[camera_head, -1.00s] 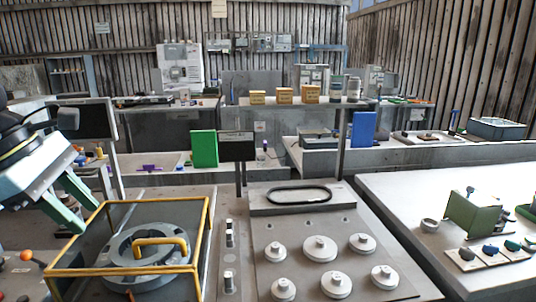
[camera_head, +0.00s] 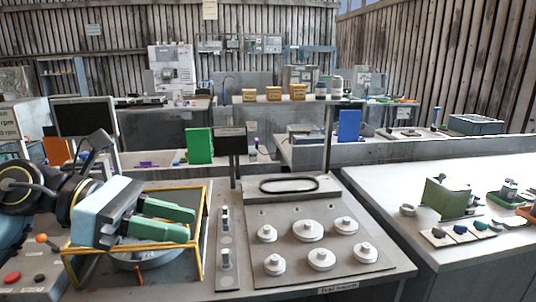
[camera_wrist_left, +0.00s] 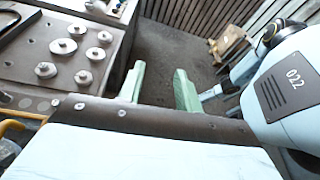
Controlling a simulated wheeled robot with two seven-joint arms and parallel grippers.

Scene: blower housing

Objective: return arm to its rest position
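My left gripper (camera_head: 190,224) reaches in from the left, above the yellow-framed box (camera_head: 203,235). Its two green fingers point right and hide much of the box. In the left wrist view, the fingers (camera_wrist_left: 159,70) stand apart with nothing between them, so the gripper is open and empty. Behind the gap is dark floor. My right gripper shows in neither view.
A grey ring part (camera_head: 150,263) sits inside the yellow frame, mostly hidden. Beside it is a plate (camera_head: 292,243) with several round knobs. A black monitor (camera_head: 84,118) stands behind my arm. A right-hand table (camera_head: 375,190) holds a green block (camera_head: 447,197).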

